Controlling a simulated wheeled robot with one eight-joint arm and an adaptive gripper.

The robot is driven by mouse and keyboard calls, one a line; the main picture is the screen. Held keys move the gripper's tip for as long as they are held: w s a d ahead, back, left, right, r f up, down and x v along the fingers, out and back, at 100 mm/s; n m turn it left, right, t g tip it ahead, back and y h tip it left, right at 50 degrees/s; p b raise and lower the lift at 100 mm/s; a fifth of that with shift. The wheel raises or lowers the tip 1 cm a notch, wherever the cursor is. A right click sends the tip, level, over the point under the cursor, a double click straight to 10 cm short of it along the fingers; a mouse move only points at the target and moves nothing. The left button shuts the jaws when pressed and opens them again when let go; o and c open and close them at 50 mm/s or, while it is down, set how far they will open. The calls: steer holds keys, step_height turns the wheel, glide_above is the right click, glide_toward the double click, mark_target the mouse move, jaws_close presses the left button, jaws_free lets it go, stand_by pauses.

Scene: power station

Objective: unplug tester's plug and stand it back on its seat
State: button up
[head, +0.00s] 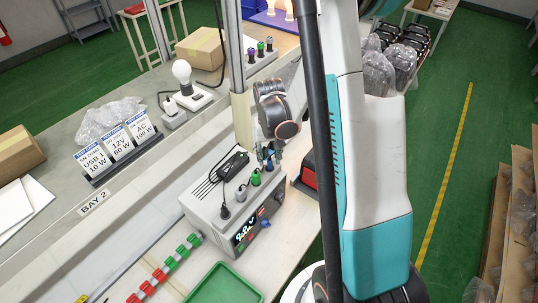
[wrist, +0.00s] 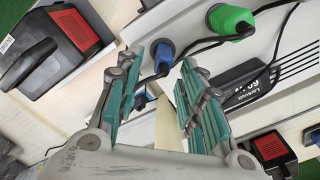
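The grey tester (head: 228,218) stands on the bench, with a lit display on its front. A blue plug (head: 269,165) is at the top's far right, partly hidden by my gripper (head: 268,153). In the wrist view, the blue plug (wrist: 164,54) with a black cable shows beyond and between the fingertips of my gripper (wrist: 160,62), which is open; I cannot tell whether they touch. The green plug (wrist: 231,20) is right of the fingers. I cannot identify the plug's seat.
A black power adapter (head: 233,164) lies on the tester. A red-and-black box (head: 308,168) stands close to its right. A green tray (head: 222,285) is in front. A lamp (head: 182,74) and a strip with coloured pieces (head: 260,60) are farther back.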

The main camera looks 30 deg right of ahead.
step_height(320, 180, up, 12)
stand_by(0.5)
steer(key=shift+a+f, duration=0.1)
steer(key=s+a+r+n+t+b, duration=0.3)
steer(key=a+b, duration=0.5)
steer(key=a, duration=0.1)
steer(key=s+a+f+n+t+b, duration=0.1)
steer(key=s+a+f+t+b, duration=0.1)
steer(key=s+f+b, duration=0.1)
steer(key=s+a+f+n+t+b, duration=0.1)
steer(key=s+a+f+t+b, duration=0.1)
steer(key=s+b, duration=0.3)
steer(key=s+a+f, duration=0.1)
steer(key=s, duration=0.2)
steer(key=shift+s+a+f+b, duration=0.15)
steer(key=shift+a+f+b, duration=0.1)
steer(key=shift+a+b, duration=0.1)
